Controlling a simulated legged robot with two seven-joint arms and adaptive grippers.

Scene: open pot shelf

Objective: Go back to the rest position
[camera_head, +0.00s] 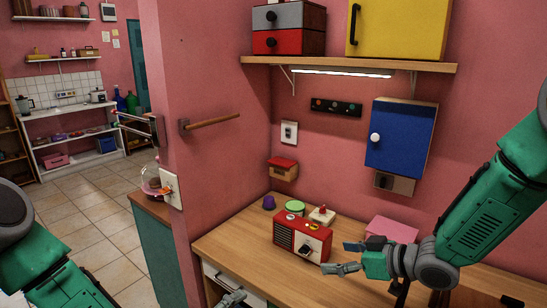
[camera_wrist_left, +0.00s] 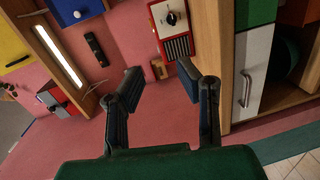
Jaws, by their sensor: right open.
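My right gripper (camera_head: 348,257) is open and empty above the wooden desk, just right of a red radio-like box (camera_head: 301,239) with a black dial. Its arm comes in from the right. My left arm shows at the lower left in the head view. In the left wrist view my left gripper (camera_wrist_left: 158,84) is open, with its two dark fingers apart and nothing held between them. The red box also shows in that view (camera_wrist_left: 174,25), beyond the fingers. Whether the right gripper touches the desk or anything on it cannot be told.
The wooden desk (camera_head: 235,245) holds a green-topped container (camera_head: 295,208), a purple cup (camera_head: 269,202) and a pink block (camera_head: 392,230). A blue wall cabinet (camera_head: 400,138) and a shelf (camera_head: 350,65) are above. Open tiled floor (camera_head: 95,230) lies left.

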